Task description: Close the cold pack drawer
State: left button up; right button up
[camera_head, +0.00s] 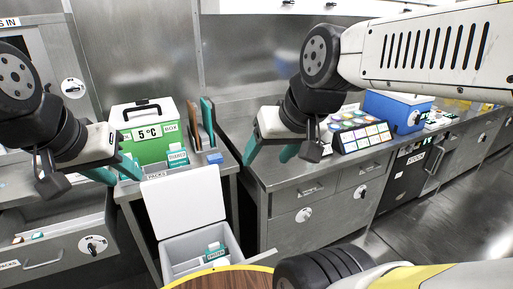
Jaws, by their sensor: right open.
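A grey metal drawer (62,250) with a bar handle stands pulled out at the lower left. Its front carries a round white sticker and a label ending in "PACKS", cut off by the picture's edge. A few small items lie inside at its left. My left gripper (115,171) hangs above the drawer's far right side, by the green box, with its teal fingers apart and nothing seen between them. My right gripper (269,151) is open and empty in front of the right-hand counter, well away from the drawer.
A green box (146,148) with a white lid and a 5 °C display stands on a side counter. Below it is an open white cooler (190,247) holding a "FROZEN" pack. A round wooden top (222,279) is at the bottom. A blue box (394,112) stands on the right counter.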

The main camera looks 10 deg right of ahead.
aim_at(68, 222)
jog(key=u, duration=1.5)
jog(key=i+j, duration=0.25)
jog(key=j, duration=0.15)
jog(key=i+j, duration=0.2)
jog(key=j, duration=0.15)
